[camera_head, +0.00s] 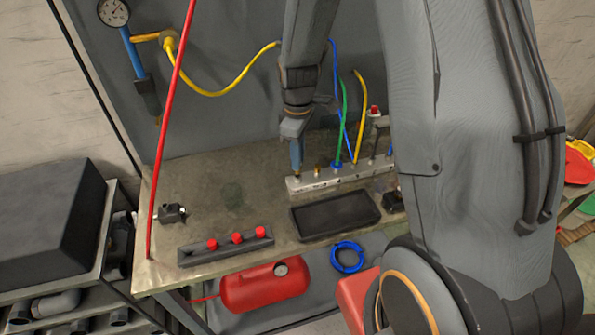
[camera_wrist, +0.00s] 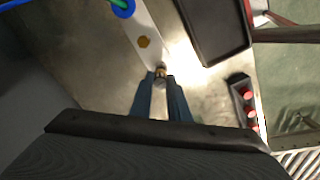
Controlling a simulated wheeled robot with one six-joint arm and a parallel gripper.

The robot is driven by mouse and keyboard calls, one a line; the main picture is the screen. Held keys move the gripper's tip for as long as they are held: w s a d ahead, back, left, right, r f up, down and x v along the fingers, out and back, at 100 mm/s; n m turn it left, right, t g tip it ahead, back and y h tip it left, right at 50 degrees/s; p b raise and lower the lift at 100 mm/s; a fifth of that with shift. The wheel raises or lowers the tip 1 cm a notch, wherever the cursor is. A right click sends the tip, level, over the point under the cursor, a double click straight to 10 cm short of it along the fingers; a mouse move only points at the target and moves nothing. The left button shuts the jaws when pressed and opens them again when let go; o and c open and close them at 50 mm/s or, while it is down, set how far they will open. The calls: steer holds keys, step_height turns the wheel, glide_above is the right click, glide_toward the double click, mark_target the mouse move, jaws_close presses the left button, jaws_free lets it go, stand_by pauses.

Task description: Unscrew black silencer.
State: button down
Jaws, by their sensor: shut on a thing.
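My gripper (camera_head: 296,172) points down at the left end of the metal manifold bar (camera_head: 345,175) on the bench. In the wrist view, its two blue fingers (camera_wrist: 160,84) are shut on a small fitting with a brass-coloured part (camera_wrist: 160,71) and a dark greyish top. This appears to be the silencer, but the fingers hide most of it and its colour is hard to tell. It stands at the end of the manifold bar (camera_wrist: 150,27), and I cannot tell how far it is screwed in. A brass fitting (camera_wrist: 144,42) sits beside it on the bar.
Green (camera_head: 345,120), blue and yellow hoses rise from the manifold. A black tray (camera_head: 335,216) lies in front of it. A dark block with red knobs (camera_head: 236,240) and a small black fitting (camera_head: 171,213) are to the left. The bench between them is clear.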

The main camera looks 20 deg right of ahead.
steer(key=shift+r, duration=1.25)
steer(key=shift+a, duration=0.1)
